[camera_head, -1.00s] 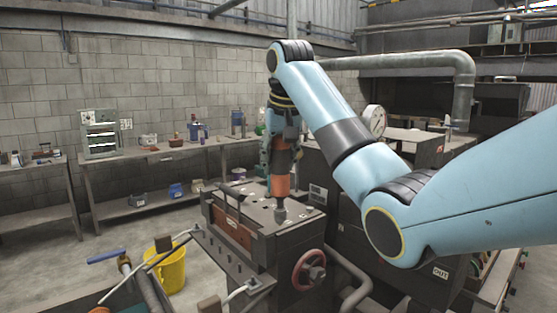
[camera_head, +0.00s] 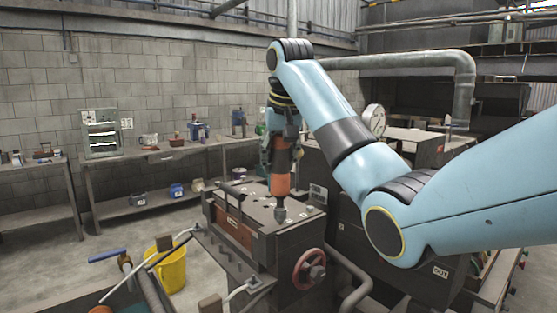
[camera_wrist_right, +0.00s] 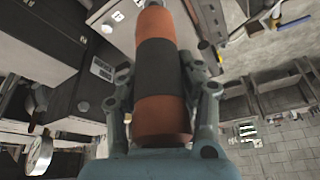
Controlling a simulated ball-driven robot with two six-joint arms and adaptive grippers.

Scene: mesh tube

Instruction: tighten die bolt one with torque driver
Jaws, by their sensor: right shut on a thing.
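My right gripper (camera_head: 281,150) is shut on the torque driver (camera_head: 280,184), an orange tool with a dark band and a grey tip. The driver is upright, its tip pointing down at the top of the dark die block (camera_head: 235,205). Whether the tip touches a bolt is too small to tell. In the right wrist view the driver (camera_wrist_right: 160,60) stands between the fingers of the gripper (camera_wrist_right: 160,95). The bolt under the tip cannot be made out. My left gripper is not in view.
A red handwheel (camera_head: 308,269) is on the front of the machine. A yellow bucket (camera_head: 172,272) stands on the floor at left. A bench (camera_head: 150,165) with several items runs along the back wall. A pipe (camera_head: 462,85) and a gauge (camera_head: 374,120) are at right.

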